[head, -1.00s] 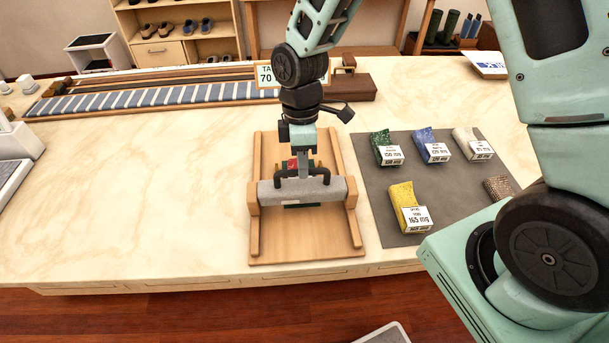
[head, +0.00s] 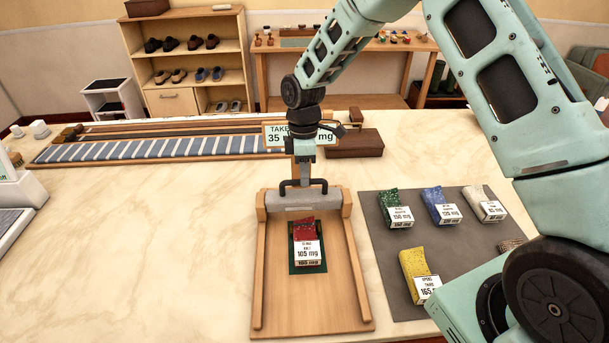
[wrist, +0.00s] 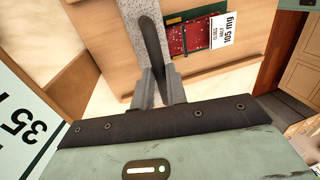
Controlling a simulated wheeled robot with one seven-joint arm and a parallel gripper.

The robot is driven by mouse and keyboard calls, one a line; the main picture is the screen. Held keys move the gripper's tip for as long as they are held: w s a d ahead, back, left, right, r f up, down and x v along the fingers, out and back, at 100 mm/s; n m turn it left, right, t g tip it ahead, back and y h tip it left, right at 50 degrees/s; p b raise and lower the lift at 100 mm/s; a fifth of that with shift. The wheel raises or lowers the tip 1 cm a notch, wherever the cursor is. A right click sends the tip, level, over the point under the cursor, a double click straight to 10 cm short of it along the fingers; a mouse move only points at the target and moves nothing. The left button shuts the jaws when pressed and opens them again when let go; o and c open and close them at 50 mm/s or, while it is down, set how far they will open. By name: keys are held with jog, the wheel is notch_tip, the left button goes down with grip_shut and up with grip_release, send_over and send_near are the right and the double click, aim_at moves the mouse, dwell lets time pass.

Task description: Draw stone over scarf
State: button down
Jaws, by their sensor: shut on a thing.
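The stone (head: 303,198) is a grey speckled bar with a black handle. It lies across the far end of a wooden railed board (head: 340,290). My gripper (head: 303,180) is shut on its black handle from above; the wrist view shows the fingers (wrist: 160,88) around the handle (wrist: 152,45). A folded red cloth piece (head: 304,230) labelled 105 mg lies on a green patch (head: 294,262) on the board, in front of the stone and apart from it. Which cloth is the scarf I cannot tell; a long blue-and-white striped cloth (head: 160,148) lies in a frame behind left.
A grey mat (head: 385,270) on the right holds several labelled cloth pieces, including green (head: 395,200), blue (head: 437,205) and yellow (head: 415,265). A sign (head: 275,134) and a brown box (head: 355,143) stand behind the board.

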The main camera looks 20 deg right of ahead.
jog(key=c, duration=1.4)
grip_release()
jog(key=w+d+r+b, duration=0.1)
jog(key=w+r+b, duration=0.1)
jog(key=r, duration=1.5)
jog(key=shift+w+b, duration=0.4)
jog(key=shift+w, duration=0.25)
jog(key=shift+s, duration=0.1)
